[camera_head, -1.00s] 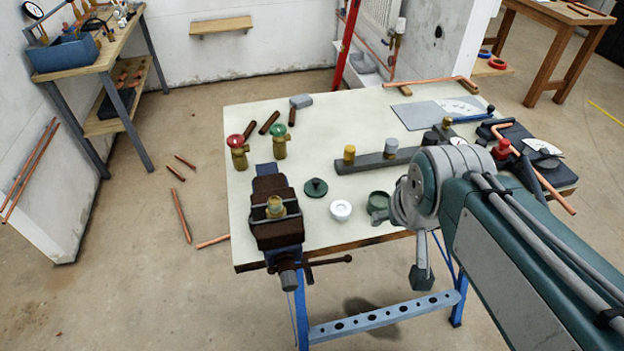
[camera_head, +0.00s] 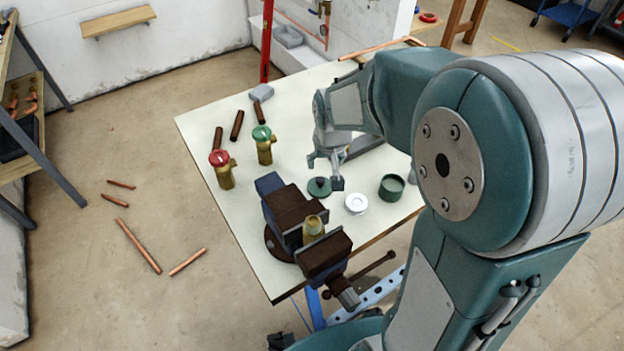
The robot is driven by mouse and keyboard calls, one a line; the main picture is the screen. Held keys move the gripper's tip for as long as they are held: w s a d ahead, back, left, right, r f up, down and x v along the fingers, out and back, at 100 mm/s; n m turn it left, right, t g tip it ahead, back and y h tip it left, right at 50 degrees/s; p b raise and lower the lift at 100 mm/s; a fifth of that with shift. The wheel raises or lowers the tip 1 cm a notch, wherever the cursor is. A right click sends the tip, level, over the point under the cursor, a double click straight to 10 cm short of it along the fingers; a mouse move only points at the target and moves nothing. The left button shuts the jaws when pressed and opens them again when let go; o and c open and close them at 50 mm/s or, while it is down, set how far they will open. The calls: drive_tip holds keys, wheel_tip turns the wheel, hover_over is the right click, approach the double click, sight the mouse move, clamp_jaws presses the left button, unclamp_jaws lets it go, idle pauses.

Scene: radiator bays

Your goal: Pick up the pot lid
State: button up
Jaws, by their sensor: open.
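The pot lid (camera_head: 318,189) is a small dark green disc with a knob, lying flat on the pale bench top. A green open pot (camera_head: 391,190) stands to its right, with a white round piece (camera_head: 356,204) between and a little nearer. My gripper (camera_head: 325,172) is open and empty, pointing down at the lid's far side. One finger is at the left and the other overlaps the right of the lid in the picture. I cannot tell how high the fingers are or whether they touch the lid.
A dark vise (camera_head: 297,222) holding a brass fitting stands nearer at the bench's front. Two brass valves, red-topped (camera_head: 221,168) and green-topped (camera_head: 264,145), stand to the left. Short brown pipes (camera_head: 237,125) lie behind them. My arm hides the bench's right side.

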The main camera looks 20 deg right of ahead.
sight(320, 180)
drive_tip(key=f, duration=0.2)
drive_tip(key=d+f, duration=0.1)
drive_tip(key=shift+w+d, duration=0.1)
drive_tip(key=shift+w, duration=0.25)
drive_tip(key=a+f, duration=0.2)
drive_tip(key=shift+w+a, duration=0.1)
drive_tip(key=shift+a, duration=0.25)
drive_tip(key=x, duration=0.3)
drive_tip(key=shift+d+f, duration=0.1)
drive_tip(key=shift+d, duration=0.05)
drive_tip(key=shift+w+d+f, duration=0.1)
drive_tip(key=shift+d+f, duration=0.3)
drive_tip(key=shift+a+r, duration=0.1)
drive_tip(key=shift+a, duration=0.05)
clamp_jaws()
